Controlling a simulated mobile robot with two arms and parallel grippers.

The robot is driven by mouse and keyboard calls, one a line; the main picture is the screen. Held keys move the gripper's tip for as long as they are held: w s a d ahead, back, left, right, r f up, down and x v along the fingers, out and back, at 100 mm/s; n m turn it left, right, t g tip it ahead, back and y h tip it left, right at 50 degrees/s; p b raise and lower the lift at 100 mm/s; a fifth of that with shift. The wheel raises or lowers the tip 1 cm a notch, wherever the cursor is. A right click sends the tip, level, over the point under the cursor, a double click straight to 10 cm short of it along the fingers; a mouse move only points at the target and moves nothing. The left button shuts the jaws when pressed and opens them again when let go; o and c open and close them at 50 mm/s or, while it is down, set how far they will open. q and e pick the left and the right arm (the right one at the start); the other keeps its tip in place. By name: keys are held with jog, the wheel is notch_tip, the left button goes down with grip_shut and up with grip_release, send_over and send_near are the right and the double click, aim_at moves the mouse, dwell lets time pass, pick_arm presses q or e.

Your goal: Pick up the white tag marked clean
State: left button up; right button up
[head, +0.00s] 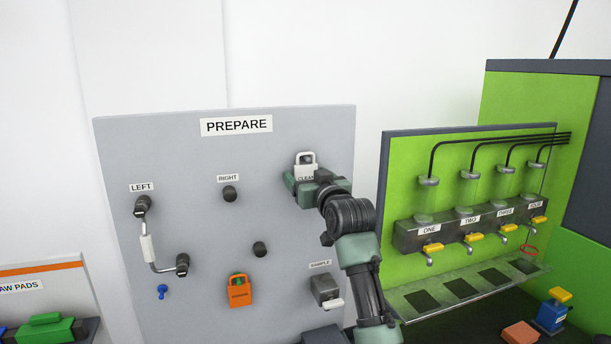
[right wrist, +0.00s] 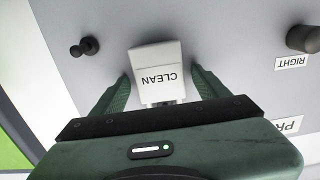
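The white tag marked CLEAN (head: 306,160) hangs at the upper right of the grey PREPARE board, with a loop at its top. In the right wrist view the tag (right wrist: 157,62) appears upside down between the fingers of my right gripper (right wrist: 160,76). The green fingers are open, one on each side, with a gap to the tag. In the head view my right gripper (head: 308,184) covers the tag's lower part. My left gripper is not in view.
The grey PREPARE board (head: 180,240) carries dark knobs, a cranked handle (head: 149,249), an orange tag (head: 239,290) and a SAMPLE valve (head: 326,290). A green testbench (head: 400,170) with several yellow-handled taps stands to the right. A dark knob (right wrist: 85,47) shows beside the tag in the wrist view.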

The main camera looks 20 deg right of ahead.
jog(key=c, duration=1.1)
jog(key=shift+c, duration=0.2)
jog(key=shift+r+b, duration=0.15)
jog(key=shift+b, duration=0.6)
jog(key=shift+s+b, duration=0.35)
jog(key=shift+s, duration=0.1)
jog(key=s+b, duration=0.7)
jog(key=s, duration=1)
jog(key=shift+s+d+r, duration=0.15)
jog(key=shift+d+r, duration=0.2)
jog(key=shift+r, duration=0.05)
